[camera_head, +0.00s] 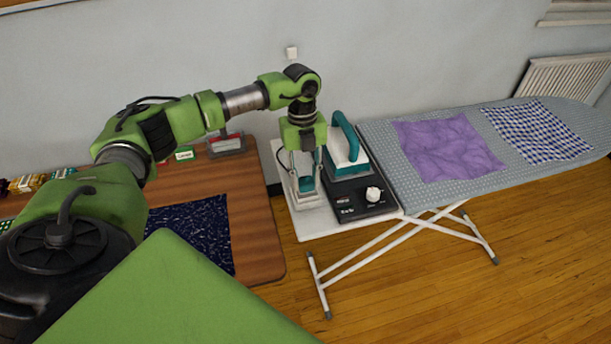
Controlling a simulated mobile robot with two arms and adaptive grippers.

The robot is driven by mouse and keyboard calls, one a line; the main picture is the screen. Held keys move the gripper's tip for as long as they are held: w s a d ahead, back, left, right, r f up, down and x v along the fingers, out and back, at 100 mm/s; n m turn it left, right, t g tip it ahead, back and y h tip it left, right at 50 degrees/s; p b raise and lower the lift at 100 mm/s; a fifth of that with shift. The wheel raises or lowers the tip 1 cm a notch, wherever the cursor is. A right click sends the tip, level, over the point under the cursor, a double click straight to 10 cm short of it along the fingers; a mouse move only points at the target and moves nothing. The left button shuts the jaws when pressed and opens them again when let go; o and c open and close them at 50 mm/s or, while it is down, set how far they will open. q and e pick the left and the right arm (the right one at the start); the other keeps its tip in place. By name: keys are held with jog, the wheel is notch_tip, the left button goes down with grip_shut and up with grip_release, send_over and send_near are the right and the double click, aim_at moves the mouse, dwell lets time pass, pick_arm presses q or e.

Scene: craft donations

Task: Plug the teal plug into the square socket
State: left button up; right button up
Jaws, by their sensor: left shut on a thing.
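My left gripper (305,172) points down over the white end of the ironing board, just left of the iron. Its fingers are shut on a small teal piece, the teal plug (306,183), which is largely hidden by them. A pale flat block (308,201) lies directly under the gripper; I cannot tell whether the plug touches it or sits in it. A square socket cannot be made out there, as the gripper covers that area. My right gripper is not in view.
A teal and white iron (346,150) stands on a dark base with a white knob (373,194), close to the gripper's right. The ironing board (386,158) bears a purple cloth (447,147) and a checked cloth (538,131). A wooden table (254,222) with a dark cloth (191,228) is left.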

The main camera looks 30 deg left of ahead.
pick_arm(q)
jog(key=shift+f, duration=0.35)
jog(key=o, duration=1.2)
jog(key=r, duration=0.4)
jog(key=a+r, duration=0.1)
jog(key=r, duration=0.3)
jog(key=w+r, duration=0.1)
jog(key=r, duration=0.3)
jog(key=shift+w+a, duration=0.1)
jog(key=shift+a, duration=0.05)
